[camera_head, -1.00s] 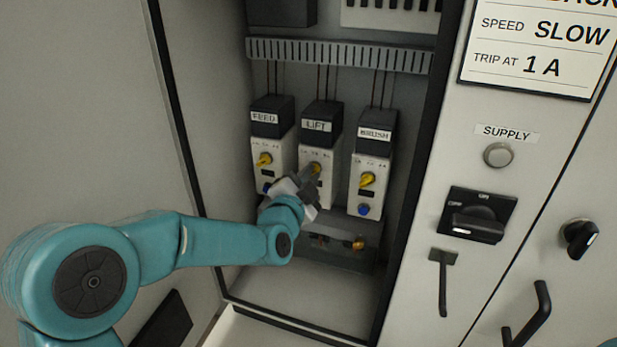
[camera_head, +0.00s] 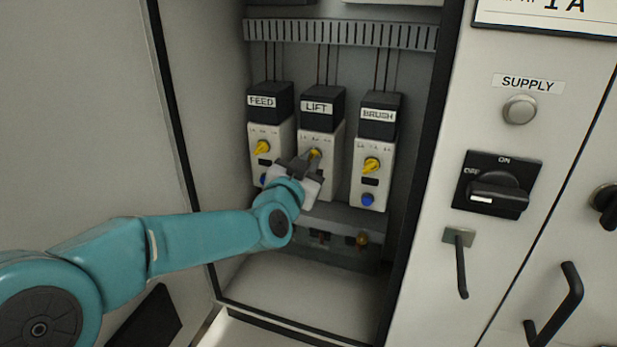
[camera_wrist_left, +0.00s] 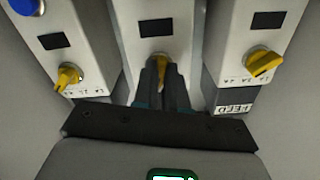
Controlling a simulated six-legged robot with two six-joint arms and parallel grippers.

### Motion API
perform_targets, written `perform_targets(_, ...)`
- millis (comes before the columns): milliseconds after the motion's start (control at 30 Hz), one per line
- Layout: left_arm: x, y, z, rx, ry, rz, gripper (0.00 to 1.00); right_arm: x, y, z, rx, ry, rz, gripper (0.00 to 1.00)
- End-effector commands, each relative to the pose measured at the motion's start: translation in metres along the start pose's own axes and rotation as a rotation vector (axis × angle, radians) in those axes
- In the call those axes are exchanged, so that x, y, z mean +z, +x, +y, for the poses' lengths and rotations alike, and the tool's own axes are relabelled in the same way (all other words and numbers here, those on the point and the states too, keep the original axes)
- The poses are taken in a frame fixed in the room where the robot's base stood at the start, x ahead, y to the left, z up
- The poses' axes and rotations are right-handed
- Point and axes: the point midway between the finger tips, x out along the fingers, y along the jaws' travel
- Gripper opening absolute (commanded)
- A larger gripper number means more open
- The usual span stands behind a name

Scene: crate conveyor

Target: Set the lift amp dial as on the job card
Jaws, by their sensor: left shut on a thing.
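The LIFT unit (camera_head: 318,139) is the middle of three units in the open cabinet. Its yellow amp dial (camera_head: 314,153) is partly hidden by my left gripper (camera_head: 309,160), which is shut on it. In the left wrist view the two dark fingers of the gripper (camera_wrist_left: 162,75) close around the yellow lift dial (camera_wrist_left: 160,66), below a dark window. The dial's scale marks are hidden or too small to read. The job card (camera_head: 550,14) is at the top right, mostly cut off, with "1A" partly showing. My right gripper is out of view.
The FEED unit (camera_head: 270,130) stands to the left and the BRUSH unit (camera_head: 373,150) to the right, each with a yellow dial. A black supply switch (camera_head: 497,186), a round supply lamp (camera_head: 519,109) and a hanging lever (camera_head: 459,262) are on the right panel. The cabinet floor is clear.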

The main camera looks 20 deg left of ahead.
Motion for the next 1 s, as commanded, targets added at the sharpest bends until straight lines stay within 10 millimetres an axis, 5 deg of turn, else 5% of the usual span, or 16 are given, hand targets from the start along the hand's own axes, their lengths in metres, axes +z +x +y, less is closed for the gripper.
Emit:
perform_targets(300,0.005,0.0,0.003,0.003,-0.299,-0.003,0.0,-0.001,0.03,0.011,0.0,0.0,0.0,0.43)
perform_targets(1000,0.003,0.0,0.003,0.002,-0.928,-0.004,0.0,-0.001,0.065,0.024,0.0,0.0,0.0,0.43)
